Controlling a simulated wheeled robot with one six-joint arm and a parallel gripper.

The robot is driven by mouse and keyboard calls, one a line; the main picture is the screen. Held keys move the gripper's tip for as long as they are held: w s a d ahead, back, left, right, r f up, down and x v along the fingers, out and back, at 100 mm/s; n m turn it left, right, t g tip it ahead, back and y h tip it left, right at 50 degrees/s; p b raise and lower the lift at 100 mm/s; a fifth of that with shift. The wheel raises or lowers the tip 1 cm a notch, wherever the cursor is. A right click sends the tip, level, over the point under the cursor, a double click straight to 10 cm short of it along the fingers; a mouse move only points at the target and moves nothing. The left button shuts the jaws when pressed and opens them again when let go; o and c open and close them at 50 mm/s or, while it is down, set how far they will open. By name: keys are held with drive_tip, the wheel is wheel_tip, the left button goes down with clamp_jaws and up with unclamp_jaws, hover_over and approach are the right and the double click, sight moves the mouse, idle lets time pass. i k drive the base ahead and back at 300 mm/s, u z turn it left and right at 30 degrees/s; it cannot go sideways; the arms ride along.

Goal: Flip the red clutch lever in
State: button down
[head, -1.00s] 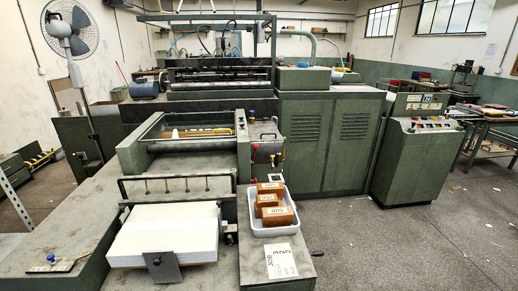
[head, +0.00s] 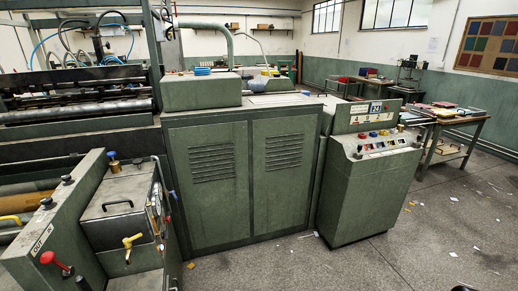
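The red clutch lever (head: 56,262) is at the lower left of the head view, on the green side frame of the feeder. It has a round red knob on a short dark shaft that leans up and to the left. A small label plate (head: 40,242), which seems to read "OUT", sits just above it. The lower end of the lever is near the picture's bottom edge, so its pivot is hard to make out. My gripper is not in view, and nothing touches the lever.
Right of the lever stands a green box with a yellow tap (head: 130,241) and a handle. Behind it are a large green cabinet (head: 238,180) and a control console (head: 370,180). The grey floor (head: 320,270) in front is open, with paper scraps. A dark shape shows at the bottom right edge.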

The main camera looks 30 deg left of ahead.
sight(47, 257)
drive_tip(key=i, duration=2)
drive_tip(key=u, duration=4.55)
drive_tip(key=i, duration=1.65)
